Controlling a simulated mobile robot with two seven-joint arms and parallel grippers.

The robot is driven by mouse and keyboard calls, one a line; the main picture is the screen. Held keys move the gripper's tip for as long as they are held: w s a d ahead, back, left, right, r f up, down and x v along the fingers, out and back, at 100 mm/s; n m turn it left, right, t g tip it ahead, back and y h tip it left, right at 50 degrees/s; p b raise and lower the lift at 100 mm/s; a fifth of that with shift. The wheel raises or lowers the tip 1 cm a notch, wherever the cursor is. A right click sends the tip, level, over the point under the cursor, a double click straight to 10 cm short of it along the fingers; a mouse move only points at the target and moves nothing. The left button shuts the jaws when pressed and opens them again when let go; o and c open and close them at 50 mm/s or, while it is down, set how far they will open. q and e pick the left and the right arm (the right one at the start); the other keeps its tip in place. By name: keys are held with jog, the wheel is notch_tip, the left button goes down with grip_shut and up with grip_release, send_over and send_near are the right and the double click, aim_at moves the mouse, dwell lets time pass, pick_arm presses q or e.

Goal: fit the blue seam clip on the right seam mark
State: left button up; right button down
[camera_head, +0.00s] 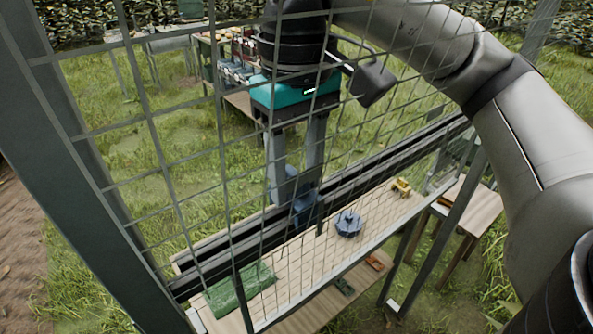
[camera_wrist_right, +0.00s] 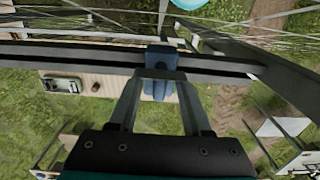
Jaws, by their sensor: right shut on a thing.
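The blue seam clip (camera_head: 303,211) is at the long dark rail (camera_head: 372,163), seen through the wire mesh. My right gripper (camera_head: 296,196) has a teal body and points down, with its fingertips shut on the clip. In the right wrist view, the clip (camera_wrist_right: 162,60) is between the tips of my right gripper (camera_wrist_right: 160,76) and overlaps the dark rail (camera_wrist_right: 90,58). I cannot tell whether it is seated on the rail or just against it. I cannot make out the right seam mark. My left gripper is not in view.
Wire mesh (camera_head: 180,160) stands in front of the rail. A wooden shelf (camera_head: 290,262) holds a folded green cloth (camera_head: 240,288), a round blue object (camera_head: 348,223) and a small yellow object (camera_head: 402,187). A side table (camera_head: 470,205) stands right. Grass lies around.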

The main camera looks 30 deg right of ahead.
jog(key=shift+f+b, duration=1.05)
jog(key=shift+f, duration=0.1)
dwell(0.8)
jog(key=shift+c, duration=1.3)
grip_release()
jog(key=shift+r, duration=0.15)
